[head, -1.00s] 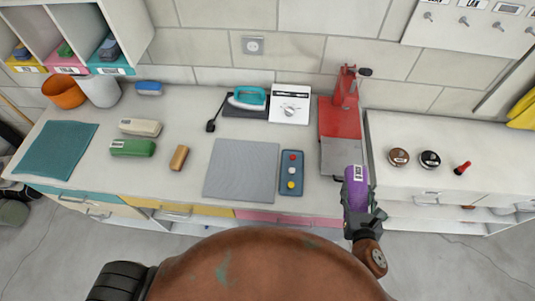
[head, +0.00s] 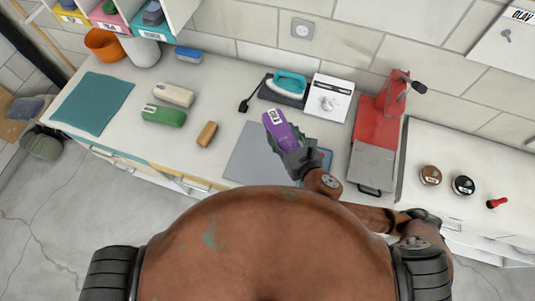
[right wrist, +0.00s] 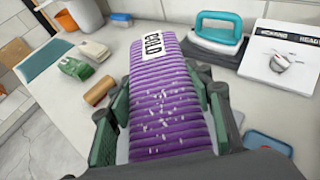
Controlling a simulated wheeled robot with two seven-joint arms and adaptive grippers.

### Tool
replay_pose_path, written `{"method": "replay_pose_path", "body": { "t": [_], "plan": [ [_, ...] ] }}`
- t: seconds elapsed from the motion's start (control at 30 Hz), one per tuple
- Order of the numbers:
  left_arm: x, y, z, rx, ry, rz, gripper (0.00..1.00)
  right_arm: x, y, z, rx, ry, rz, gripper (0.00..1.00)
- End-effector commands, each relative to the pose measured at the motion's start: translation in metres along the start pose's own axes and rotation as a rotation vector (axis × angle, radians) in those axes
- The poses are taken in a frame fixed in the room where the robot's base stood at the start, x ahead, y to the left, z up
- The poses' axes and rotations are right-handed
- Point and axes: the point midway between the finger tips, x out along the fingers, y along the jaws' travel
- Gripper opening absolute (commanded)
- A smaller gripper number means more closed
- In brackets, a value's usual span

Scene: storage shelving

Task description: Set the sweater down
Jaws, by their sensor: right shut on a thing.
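The sweater is a purple ribbed roll (head: 279,129) with a white label reading "COLD"; it fills the middle of the right wrist view (right wrist: 165,105), with pale specks on its near part. My right gripper (head: 290,145) is shut on it, with green fingers on both sides of the roll in the right wrist view (right wrist: 163,110). In the head view the roll is over the grey mat (head: 248,160) and hides part of it. I cannot tell how high above the mat it is. My left gripper is not in view.
A teal mat (head: 93,104) lies at the left. Green (head: 163,115) and beige (head: 173,95) bundles and a tan roll (head: 207,134) lie between the mats. A teal iron (head: 290,83), white dial box (head: 326,98) and red press (head: 378,130) stand behind and right.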

Motion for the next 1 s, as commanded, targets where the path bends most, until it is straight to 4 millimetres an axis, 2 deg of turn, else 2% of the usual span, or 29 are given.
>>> {"method": "replay_pose_path", "body": {
  "t": [0.03,0.2,0.37,0.5,0.7,0.83,1.0],
  "plan": [
    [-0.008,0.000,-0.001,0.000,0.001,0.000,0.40,0.002,0.021,0.015,-0.034,-0.010,0.057,0.15],
    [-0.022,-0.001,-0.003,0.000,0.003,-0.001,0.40,0.006,0.085,0.027,-0.119,-0.007,0.252,0.15],
    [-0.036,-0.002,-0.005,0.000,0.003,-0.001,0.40,0.004,0.135,0.019,-0.195,-0.003,0.437,0.15],
    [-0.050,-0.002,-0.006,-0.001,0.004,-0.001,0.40,0.002,0.163,0.000,-0.264,-0.002,0.594,0.15],
    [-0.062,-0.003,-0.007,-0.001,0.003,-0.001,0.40,0.000,0.170,-0.031,-0.311,-0.001,0.733,0.15],
    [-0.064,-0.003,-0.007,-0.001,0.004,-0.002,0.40,0.000,0.168,-0.041,-0.320,-0.001,0.769,0.15],
    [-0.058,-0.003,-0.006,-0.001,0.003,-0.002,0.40,0.009,0.152,-0.051,-0.322,-0.001,0.779,0.15]
  ]
}}
